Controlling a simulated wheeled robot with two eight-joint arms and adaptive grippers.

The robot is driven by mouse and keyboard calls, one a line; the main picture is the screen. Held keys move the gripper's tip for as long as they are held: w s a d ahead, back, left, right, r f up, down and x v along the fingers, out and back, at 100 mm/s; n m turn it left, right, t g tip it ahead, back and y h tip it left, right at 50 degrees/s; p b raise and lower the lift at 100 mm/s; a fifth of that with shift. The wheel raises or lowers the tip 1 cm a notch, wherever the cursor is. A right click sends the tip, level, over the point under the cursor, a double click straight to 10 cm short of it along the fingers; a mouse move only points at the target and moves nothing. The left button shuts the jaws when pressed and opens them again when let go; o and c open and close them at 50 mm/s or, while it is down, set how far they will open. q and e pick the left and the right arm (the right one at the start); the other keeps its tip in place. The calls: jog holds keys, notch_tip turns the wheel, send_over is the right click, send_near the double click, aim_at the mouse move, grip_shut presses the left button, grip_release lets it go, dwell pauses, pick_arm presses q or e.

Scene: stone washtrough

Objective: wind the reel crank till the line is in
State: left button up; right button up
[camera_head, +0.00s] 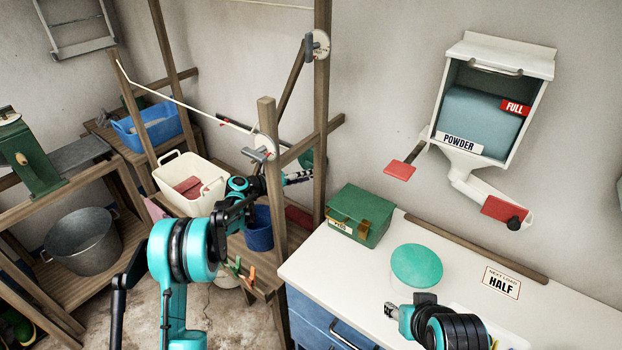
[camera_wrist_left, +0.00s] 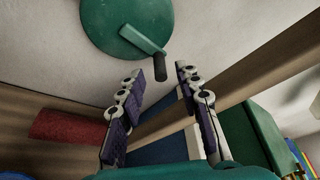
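The reel is a green disc (camera_wrist_left: 115,22) with a pale green crank arm (camera_wrist_left: 143,40) and a dark crank handle (camera_wrist_left: 160,68). In the head view the reel (camera_head: 306,160) is mostly hidden behind a wooden post. My left gripper (camera_wrist_left: 160,73) is open and empty, and the handle appears between its fingertips in the wrist picture. No contact shows. In the head view my left gripper (camera_head: 299,177) reaches past the post just below the reel. A pale line (camera_head: 180,100) slopes from the left post towards the wheel (camera_head: 267,147) on the front post.
Wooden posts (camera_head: 271,200) and a slanted rail (camera_head: 312,141) stand close around my left arm. A green box (camera_head: 361,212) sits on the white counter (camera_head: 335,260). A white tub (camera_head: 165,179) and a blue bucket (camera_head: 259,232) are near my forearm.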

pick_arm(q)
jog(key=shift+b+x, duration=0.3)
jog(key=shift+x, duration=1.05)
grip_shut()
jog(key=shift+s, duration=0.1)
jog(key=m, duration=0.1)
jog(key=f+m+y+p, duration=0.1)
jog(key=shift+a+f+m+y, duration=0.2)
jog(key=shift+m+y, duration=0.1)
jog(key=shift+m, duration=0.1)
jog(key=shift+w+a+f+m+t+y, duration=0.2)
jog(key=shift+f+m+y, duration=0.15)
jog(key=shift+m, duration=0.2)
jog(key=shift+w+a+f+m+t+y, duration=0.1)
jog(key=shift+f+m+t+y, duration=0.2)
jog(key=shift+m, duration=0.25)
